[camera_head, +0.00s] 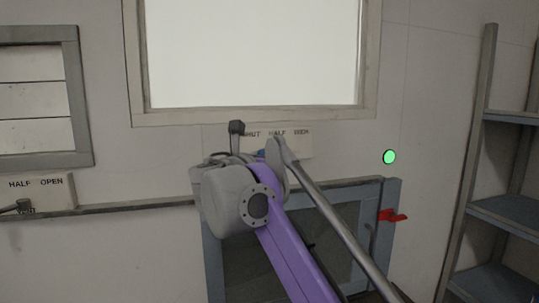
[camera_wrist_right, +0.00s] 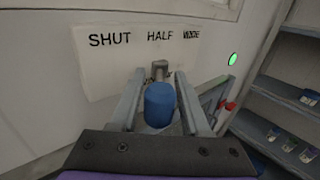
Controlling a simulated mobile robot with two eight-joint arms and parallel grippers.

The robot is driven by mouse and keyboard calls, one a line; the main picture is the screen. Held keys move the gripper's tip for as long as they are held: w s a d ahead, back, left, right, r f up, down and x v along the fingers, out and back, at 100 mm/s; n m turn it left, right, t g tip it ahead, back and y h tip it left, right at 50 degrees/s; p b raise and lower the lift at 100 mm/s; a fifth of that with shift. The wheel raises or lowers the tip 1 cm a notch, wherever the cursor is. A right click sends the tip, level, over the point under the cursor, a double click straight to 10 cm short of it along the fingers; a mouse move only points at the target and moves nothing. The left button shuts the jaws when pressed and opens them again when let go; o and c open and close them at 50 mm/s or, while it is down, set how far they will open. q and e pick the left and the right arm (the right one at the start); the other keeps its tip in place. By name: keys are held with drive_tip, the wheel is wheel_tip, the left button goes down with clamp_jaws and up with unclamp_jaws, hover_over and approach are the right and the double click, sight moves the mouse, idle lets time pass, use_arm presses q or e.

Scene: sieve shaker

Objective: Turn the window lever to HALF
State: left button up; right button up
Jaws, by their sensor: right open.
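The label plate (camera_wrist_right: 112,68) reading SHUT, HALF and WIDE is on the wall below the bright window (camera_head: 250,52); it also shows in the head view (camera_head: 299,147), partly behind my arm. In the right wrist view a blue grip (camera_wrist_right: 160,103), apparently the lever's, lies between my right gripper's fingers. A grey peg (camera_wrist_right: 159,68) shows behind it, below the word HALF. My right gripper (camera_wrist_right: 160,77) is open around the blue grip, with a finger on each side. Contact cannot be told. In the head view my wrist hides most of the lever. My left gripper is not in view.
A green round button (camera_head: 389,157) is on the wall to the right. A red handle (camera_head: 392,216) juts from a blue-grey framed cabinet (camera_head: 388,243) below. Blue shelves (camera_head: 503,207) stand at the right. A slatted window (camera_head: 38,85) with another lever (camera_head: 18,207) is at the left.

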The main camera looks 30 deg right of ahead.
clamp_jaws()
idle(1.4)
